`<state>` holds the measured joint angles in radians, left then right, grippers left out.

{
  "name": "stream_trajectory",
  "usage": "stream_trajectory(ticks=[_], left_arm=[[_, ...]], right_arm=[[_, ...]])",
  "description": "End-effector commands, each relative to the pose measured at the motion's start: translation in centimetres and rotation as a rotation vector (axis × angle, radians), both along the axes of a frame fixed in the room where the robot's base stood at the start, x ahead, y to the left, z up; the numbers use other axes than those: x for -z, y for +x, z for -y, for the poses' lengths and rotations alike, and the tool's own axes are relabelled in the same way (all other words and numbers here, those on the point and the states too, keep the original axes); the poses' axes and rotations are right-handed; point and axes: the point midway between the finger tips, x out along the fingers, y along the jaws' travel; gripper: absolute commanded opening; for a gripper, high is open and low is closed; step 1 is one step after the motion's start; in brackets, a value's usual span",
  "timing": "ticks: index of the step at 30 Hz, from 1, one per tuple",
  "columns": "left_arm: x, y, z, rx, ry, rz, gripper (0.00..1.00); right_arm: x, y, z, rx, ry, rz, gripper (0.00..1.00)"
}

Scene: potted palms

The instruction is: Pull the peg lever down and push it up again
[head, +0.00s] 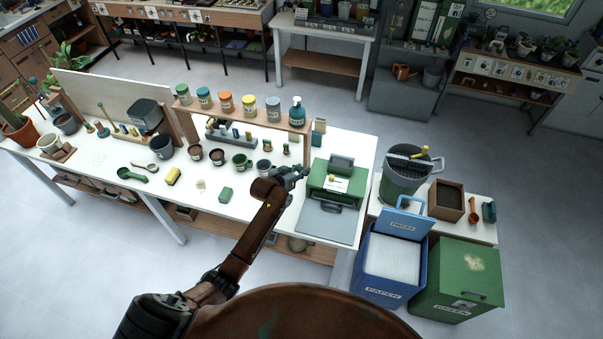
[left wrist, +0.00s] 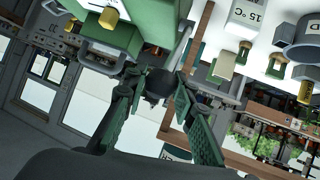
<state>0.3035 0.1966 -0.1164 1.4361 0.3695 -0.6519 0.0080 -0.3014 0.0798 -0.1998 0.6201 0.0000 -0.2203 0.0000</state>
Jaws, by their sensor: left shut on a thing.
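The green machine (head: 338,180) stands at the right end of the white table, with a grey plate (head: 328,222) in front of it. A yellow peg (head: 331,177) shows on it, and also in the left wrist view (left wrist: 109,18). My left gripper (head: 303,172) is at the machine's left side. In the left wrist view its green-padded fingers (left wrist: 157,82) close around a dark knob (left wrist: 156,88), which looks like the end of the peg lever. The lever's arm is mostly hidden, and its angle cannot be told. My right gripper is out of view.
A wooden shelf (head: 242,114) with several jars and a blue pump bottle (head: 297,114) stands just behind my left gripper. A blue bin (head: 385,285) and a green bin (head: 462,280) stand at right.

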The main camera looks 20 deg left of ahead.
Motion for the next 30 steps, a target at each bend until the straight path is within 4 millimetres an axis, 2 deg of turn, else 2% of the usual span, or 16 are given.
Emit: stream_trajectory(ticks=[1, 16, 17, 24, 30], left_arm=[[-0.70, 0.42, -0.08, -0.001, 0.001, 0.012, 0.00], [-0.89, 0.66, -0.10, -0.001, 0.001, 0.015, 0.00], [-0.90, 0.66, -0.09, -0.001, 0.001, 0.015, 0.26], [-0.59, 0.49, -0.06, -0.001, 0.001, 0.008, 0.42], [-0.44, 0.41, -0.04, 0.000, 0.001, 0.005, 0.42]], right_arm=[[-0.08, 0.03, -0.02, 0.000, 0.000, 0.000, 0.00], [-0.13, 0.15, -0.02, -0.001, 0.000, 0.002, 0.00], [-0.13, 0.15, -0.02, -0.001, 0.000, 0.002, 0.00], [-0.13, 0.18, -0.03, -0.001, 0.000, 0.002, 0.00], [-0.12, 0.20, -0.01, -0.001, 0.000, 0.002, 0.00]])
